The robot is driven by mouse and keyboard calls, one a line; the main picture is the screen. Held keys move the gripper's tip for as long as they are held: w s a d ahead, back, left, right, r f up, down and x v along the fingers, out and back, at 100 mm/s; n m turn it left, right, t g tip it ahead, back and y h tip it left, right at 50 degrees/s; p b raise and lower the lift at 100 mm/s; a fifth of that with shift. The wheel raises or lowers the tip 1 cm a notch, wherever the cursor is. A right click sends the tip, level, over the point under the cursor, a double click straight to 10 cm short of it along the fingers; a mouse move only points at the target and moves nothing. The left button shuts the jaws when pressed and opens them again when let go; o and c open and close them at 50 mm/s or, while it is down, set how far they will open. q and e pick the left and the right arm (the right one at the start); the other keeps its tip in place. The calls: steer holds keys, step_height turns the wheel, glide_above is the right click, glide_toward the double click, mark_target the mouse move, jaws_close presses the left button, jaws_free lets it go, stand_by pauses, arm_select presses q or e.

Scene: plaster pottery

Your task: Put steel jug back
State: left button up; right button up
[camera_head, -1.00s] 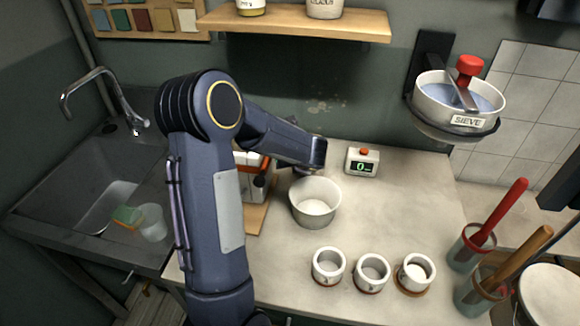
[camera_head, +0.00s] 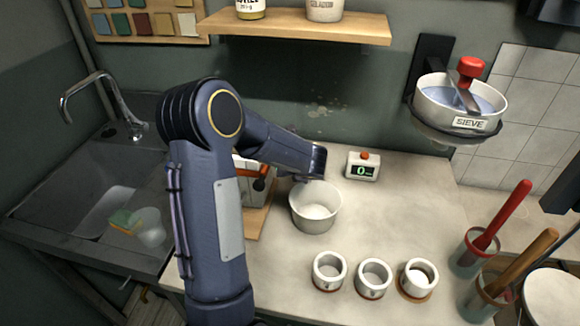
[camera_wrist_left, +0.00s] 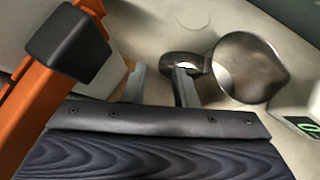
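The steel jug (camera_head: 315,207) stands upright on the pale worktop, a grey, round, open vessel with a light inside. In the left wrist view the jug (camera_wrist_left: 250,68) looks darker, and its ring-shaped handle (camera_wrist_left: 183,60) points toward my left gripper. My left gripper (camera_wrist_left: 160,88) is open, its two fingers apart, with the right fingertip at or very near the handle. I cannot tell whether it touches. My right gripper is not in view.
A machine with an orange lever (camera_head: 250,170) stands close left of the jug, partly behind my arm. A timer (camera_head: 362,167) is behind right. Several small white cups (camera_head: 373,278) stand in front. A sieve (camera_head: 460,105) hangs on the wall. The worktop right of the jug is clear.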

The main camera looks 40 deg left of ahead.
arm_select(q)
steer(key=v, duration=1.1)
steer(key=shift+s+d+r, duration=0.1)
steer(key=shift+d+r, duration=0.1)
steer(key=w+d+r+m+t+h, duration=0.1)
steer(key=d+r+m+t+h, duration=0.25)
steer(key=r+m, duration=0.35)
steer(key=w+d+r+m+t+h, duration=0.15)
steer(key=d+r+m+t, duration=0.3)
steer(key=m, duration=0.45)
steer(key=s+d+m+h, duration=0.6)
steer(key=s+d+m, duration=0.1)
steer(key=m, duration=0.6)
steer(key=s+d+f+m+g, duration=0.1)
steer(key=s+f+m+g, duration=0.2)
steer(key=s+f+m, duration=0.2)
steer(key=s+d+f+m+g, duration=0.2)
steer(key=s+f+m+g, duration=0.2)
steer(key=s+m, duration=0.8)
steer(key=shift+s+f+h, duration=0.3)
steer(key=shift+s+f, duration=0.25)
steer(key=shift+f, duration=0.1)
